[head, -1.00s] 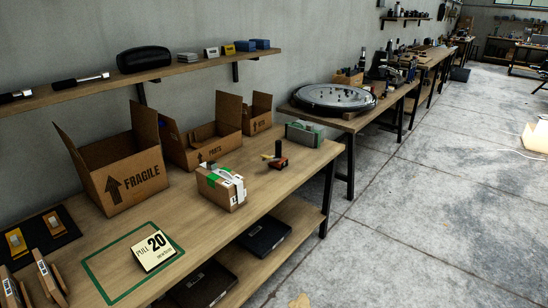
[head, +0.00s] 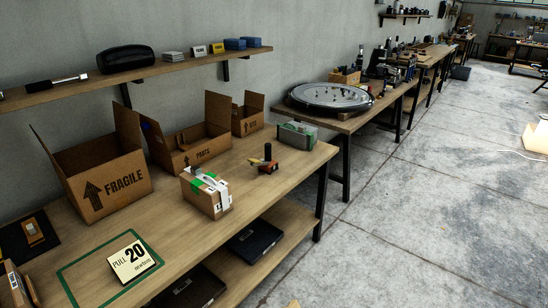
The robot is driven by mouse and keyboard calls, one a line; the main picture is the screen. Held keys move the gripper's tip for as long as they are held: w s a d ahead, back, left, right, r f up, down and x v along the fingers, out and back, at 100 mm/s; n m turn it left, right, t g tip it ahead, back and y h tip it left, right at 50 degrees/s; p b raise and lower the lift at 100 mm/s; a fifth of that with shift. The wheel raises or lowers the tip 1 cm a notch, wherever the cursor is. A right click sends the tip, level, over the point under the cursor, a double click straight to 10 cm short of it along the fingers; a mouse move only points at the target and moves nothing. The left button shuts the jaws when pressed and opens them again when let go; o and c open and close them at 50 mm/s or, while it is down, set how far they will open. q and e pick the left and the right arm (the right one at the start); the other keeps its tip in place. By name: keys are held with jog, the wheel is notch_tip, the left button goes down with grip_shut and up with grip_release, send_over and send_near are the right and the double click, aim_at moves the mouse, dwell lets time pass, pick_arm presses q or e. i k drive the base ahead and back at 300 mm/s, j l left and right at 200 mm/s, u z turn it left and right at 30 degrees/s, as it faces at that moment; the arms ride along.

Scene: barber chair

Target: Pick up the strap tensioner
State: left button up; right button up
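A small tool with an orange-brown base, an upright black handle and a yellow part (head: 265,160) stands on the near workbench (head: 235,225), behind and right of a small taped carton. It looks like the strap tensioner, though it is too small to be sure. Nothing is touching it and it stands upright. Neither of my grippers shows in the head view.
The taped carton (head: 206,197) and a "PULL 20" card (head: 133,260) lie nearer on the bench. Open boxes (head: 105,180) line the wall side. A green-grey dispenser (head: 297,135) sits near the far end. Bench top around the tool is clear; open floor (head: 430,220) lies right.

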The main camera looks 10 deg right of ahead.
aim_at(273, 166)
jog(key=i+l+u, duration=0.1)
jog(key=i+l, duration=0.3)
jog(key=l, duration=0.25)
jog(key=i+l+u, duration=0.15)
jog(key=l, duration=0.2)
jog(key=i+l+u, duration=0.1)
jog(key=l, duration=0.25)
jog(key=i+l, duration=0.25)
jog(key=i+l+u, duration=0.15)
jog(key=l, duration=0.35)
jog(key=i+l, duration=0.1)
jog(key=l, duration=0.25)
jog(key=i+u, duration=0.05)
